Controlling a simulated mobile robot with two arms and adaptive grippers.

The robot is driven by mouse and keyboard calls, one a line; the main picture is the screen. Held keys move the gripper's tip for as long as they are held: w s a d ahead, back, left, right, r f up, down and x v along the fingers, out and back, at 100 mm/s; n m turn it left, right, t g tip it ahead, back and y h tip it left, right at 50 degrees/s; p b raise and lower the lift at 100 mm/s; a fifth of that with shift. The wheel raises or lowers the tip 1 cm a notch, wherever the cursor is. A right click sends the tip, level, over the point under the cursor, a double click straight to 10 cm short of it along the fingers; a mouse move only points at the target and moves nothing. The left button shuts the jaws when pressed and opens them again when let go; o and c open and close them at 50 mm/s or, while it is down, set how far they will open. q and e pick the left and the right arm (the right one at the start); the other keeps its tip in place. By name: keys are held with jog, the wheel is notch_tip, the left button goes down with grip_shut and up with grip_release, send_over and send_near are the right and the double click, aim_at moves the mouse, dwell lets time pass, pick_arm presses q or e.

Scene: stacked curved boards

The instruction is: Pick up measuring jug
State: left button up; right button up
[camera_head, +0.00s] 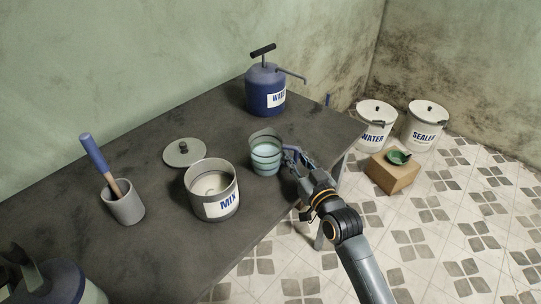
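The measuring jug (266,157) is a small, clear, pale blue vessel with dark bands. It stands upright on the dark table, right of the MIX pot. My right gripper (291,156) is at the jug's right side, with its fingers close to or touching it. The fingers overlap in this view, so I cannot tell whether they are open or closed on the jug.
The white MIX pot (219,207), a grey lid (184,152) and a grey cup (125,207) with a blue-handled tool stand left. A blue WATER pump can (266,97) stands behind. WATER (375,130) and SEALER (426,127) buckets and a box (391,177) are on the floor.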

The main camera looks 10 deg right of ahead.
grip_shut()
jog(key=shift+r, duration=0.2)
dwell(0.3)
